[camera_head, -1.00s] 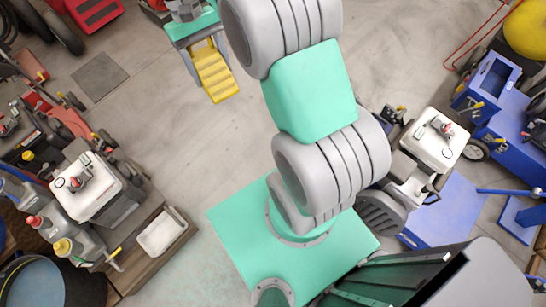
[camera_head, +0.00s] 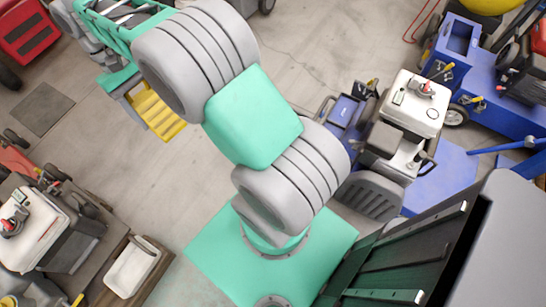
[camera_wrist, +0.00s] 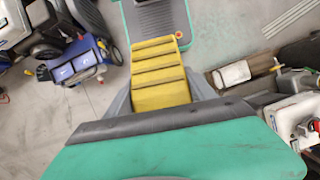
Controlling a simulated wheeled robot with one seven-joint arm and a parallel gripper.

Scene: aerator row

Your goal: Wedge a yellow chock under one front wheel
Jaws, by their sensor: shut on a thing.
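The yellow stepped chock (camera_head: 158,112) is in the head view's upper left, above bare floor. My gripper (camera_wrist: 160,78) is shut on it in the wrist view, with a grey finger on each side of the ridged yellow chock (camera_wrist: 160,66). The chock is apart from any wheel in view. A white-topped engine machine (camera_head: 412,103) stands right of my arm, with a ribbed dark grey round part (camera_head: 370,196) low beside it. Another white-topped machine (camera_head: 38,228) stands at the lower left. I cannot tell which front wheels belong to the task.
Blue equipment (camera_head: 490,80) with a small wheel (camera_head: 455,115) fills the right side. A red machine (camera_head: 28,32) is at upper left. Concrete floor (camera_head: 120,180) between the machines is clear.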

